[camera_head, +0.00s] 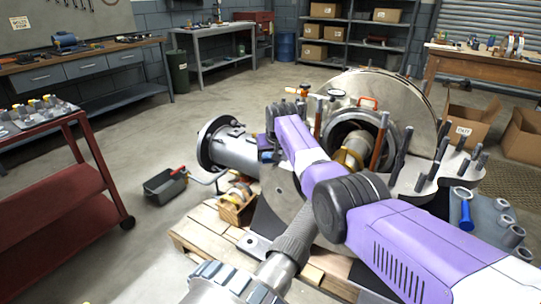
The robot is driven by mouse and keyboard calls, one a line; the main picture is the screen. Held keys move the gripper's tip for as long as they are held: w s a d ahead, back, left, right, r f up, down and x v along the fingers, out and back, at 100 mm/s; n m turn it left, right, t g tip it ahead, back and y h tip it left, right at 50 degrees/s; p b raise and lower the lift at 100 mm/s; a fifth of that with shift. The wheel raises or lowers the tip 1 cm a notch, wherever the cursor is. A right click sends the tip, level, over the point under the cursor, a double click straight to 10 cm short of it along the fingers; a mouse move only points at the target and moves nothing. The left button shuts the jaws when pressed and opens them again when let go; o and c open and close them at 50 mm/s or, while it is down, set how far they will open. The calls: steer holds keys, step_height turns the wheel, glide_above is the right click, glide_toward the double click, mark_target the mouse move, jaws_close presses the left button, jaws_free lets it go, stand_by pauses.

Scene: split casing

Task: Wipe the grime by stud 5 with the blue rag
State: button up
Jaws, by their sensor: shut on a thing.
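The open lower half of the casing (420,178) stands at the centre right, with grey upright studs along its flange. One stud (401,146) stands near the bore and several more stand at the right. No stud numbers are readable, so I cannot tell which is stud 5. I cannot make out the grime. My purple arm reaches from the lower right across the casing to its left side. My gripper is hidden behind the arm, and so is anything in it. I cannot identify the blue rag.
A large round cover (395,88) stands behind the bore. A wooden pallet (205,238) lies beneath.

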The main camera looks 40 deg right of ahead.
steer(key=shift+f+b, duration=0.35)
steer(key=shift+f, duration=0.25)
steer(key=shift+r, duration=0.1)
steer(key=shift+s+d+r+p, duration=0.15)
steer(key=shift+s+p, duration=0.1)
steer(key=shift+p, duration=0.5)
steer(key=s+p, duration=0.1)
steer(key=p, duration=0.2)
steer(key=s+d+p, duration=0.1)
steer(key=s+p, duration=0.1)
steer(key=shift+s+p, duration=0.1)
steer(key=shift+p, duration=0.3)
steer(key=shift+d+f, duration=0.1)
steer(key=shift+f, duration=0.15)
